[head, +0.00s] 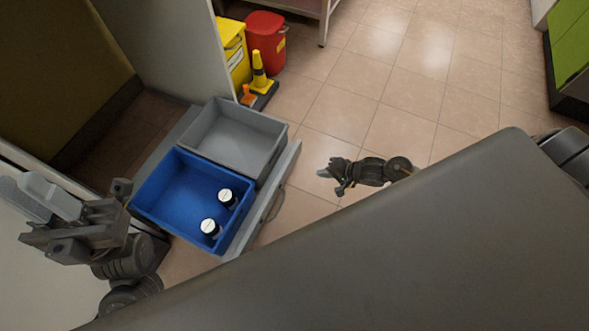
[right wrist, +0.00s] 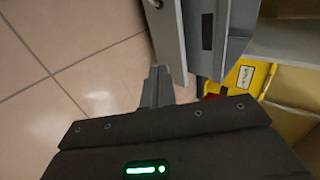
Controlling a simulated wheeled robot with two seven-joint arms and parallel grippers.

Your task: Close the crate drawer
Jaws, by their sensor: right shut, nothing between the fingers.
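The crate drawer is pulled out, with its grey front panel (head: 262,208) on the right side. In it sit a grey crate (head: 283,133), which looks empty, and a blue crate (head: 160,185) holding two white-capped bottles. My right gripper (head: 322,173) is shut and empty, to the right of the drawer front, with a gap of floor between them. In the right wrist view its closed fingertips (right wrist: 157,75) are beside the grey drawer front (right wrist: 166,35); contact is unclear. My left gripper (head: 45,195) is left of the blue crate; its finger opening is unclear.
Yellow (head: 233,50) and red (head: 265,42) bins and a yellow-black cone (head: 260,75) stand behind the drawer. A cabinet panel (head: 185,45) rises at the back left. Tiled floor (head: 400,110) is open to the right.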

